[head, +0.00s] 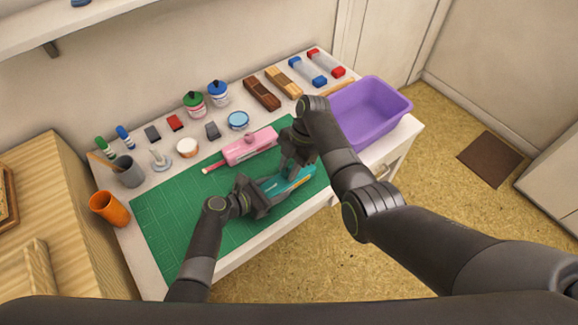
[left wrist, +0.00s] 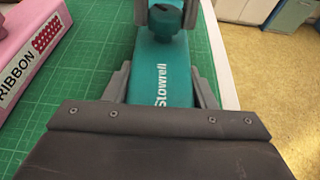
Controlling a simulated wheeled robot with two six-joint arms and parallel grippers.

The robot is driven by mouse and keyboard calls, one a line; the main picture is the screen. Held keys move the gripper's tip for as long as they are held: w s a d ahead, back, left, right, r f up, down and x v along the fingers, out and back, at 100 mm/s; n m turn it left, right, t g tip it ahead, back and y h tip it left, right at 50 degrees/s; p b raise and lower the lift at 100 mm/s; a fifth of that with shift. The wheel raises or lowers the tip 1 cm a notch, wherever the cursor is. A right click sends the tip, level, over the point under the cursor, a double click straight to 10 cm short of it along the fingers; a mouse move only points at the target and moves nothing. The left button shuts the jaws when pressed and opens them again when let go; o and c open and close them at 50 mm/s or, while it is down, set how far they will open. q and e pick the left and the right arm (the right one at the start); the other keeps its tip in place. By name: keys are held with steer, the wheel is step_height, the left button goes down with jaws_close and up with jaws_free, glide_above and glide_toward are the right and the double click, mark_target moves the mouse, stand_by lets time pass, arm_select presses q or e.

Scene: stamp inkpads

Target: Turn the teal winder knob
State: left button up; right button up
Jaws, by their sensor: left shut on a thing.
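The teal winder (head: 287,184) lies on the green cutting mat. It also shows in the left wrist view (left wrist: 162,72), with white "Stowrell" lettering and a dark teal knob (left wrist: 165,20) on its top. My left gripper (head: 262,193) is shut on the winder's body, one finger on each side (left wrist: 160,88). My right gripper (head: 291,166) is over the far part of the winder. Its fingers show at the top of the left wrist view (left wrist: 166,12), one on either side of the knob. Whether they touch the knob I cannot tell. In the head view my right gripper hides the knob.
A pink ribbon device (head: 250,147) lies on the mat (head: 160,215) just behind the winder. A purple bin (head: 368,118) stands at the table's right. Jars, inkpads and stamps line the back. An orange cup (head: 109,209) is at the left edge. The mat's left part is clear.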

steer(key=c, duration=0.4)
steer(key=shift+m, duration=0.3)
steer(key=m, duration=0.1)
steer(key=m+t, duration=0.1)
steer(key=m, duration=0.1)
steer(key=shift+s+m+t+y, duration=0.15)
steer(key=shift+m+t+y, duration=0.15)
steer(key=shift+s+m+t, duration=0.15)
steer(key=shift+m+t, duration=0.75)
steer(key=shift+m, duration=1.6)
steer(key=shift+d, duration=0.1)
steer(key=o, duration=1)
steer(key=shift+r, duration=0.15)
